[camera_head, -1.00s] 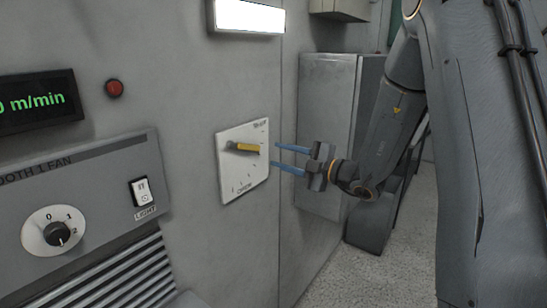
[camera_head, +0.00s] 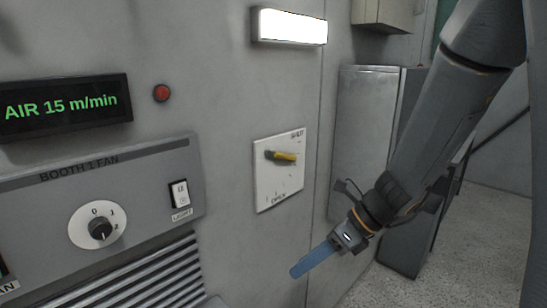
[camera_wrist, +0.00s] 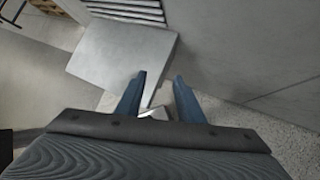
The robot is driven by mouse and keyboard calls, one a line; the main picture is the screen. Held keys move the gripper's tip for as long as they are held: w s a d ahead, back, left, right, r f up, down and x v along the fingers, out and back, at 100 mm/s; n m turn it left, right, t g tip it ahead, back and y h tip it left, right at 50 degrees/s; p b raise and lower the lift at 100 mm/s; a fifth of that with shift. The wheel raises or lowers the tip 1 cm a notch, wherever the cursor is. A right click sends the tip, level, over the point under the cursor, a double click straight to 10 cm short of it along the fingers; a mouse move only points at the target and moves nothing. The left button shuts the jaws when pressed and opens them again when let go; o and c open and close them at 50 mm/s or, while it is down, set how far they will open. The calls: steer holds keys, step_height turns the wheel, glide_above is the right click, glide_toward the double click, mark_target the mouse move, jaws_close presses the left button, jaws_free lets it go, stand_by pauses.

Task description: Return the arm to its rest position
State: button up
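My gripper (camera_head: 316,260) hangs below and to the right of the white dial plate in the head view, with its blue fingers pointing down and left. In the wrist view the two blue fingers (camera_wrist: 158,92) stand apart with nothing held between them. The yellow lever (camera_head: 284,157) on the white dial plate (camera_head: 268,193) points roughly right and slightly down, near the upper part of the plate. The gripper is clear of the lever and the wall.
The wall holds a fan panel with a knob (camera_head: 101,229), a light switch (camera_head: 180,194), a red button (camera_head: 161,93) and a display (camera_head: 62,107) reading AIR 15 m/min. A grey cabinet (camera_head: 362,125) stands behind my arm. Speckled floor (camera_head: 372,291) lies below.

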steer(key=s+d+f+n+h, duration=0.1)
steer(key=s+d+n+h, duration=0.2)
steer(key=n, duration=0.9)
steer(key=s+d+f+n+h, duration=0.2)
steer(key=d+n+h, duration=0.3)
steer(key=n, duration=0.8)
steer(key=s+d, duration=0.1)
steer(key=d, duration=0.2)
steer(key=shift+s+d+f+t+h+b, duration=0.2)
steer(key=shift+s+d+t+h+b, duration=0.1)
steer(key=shift+d+t+b, duration=0.1)
stand_by(1.4)
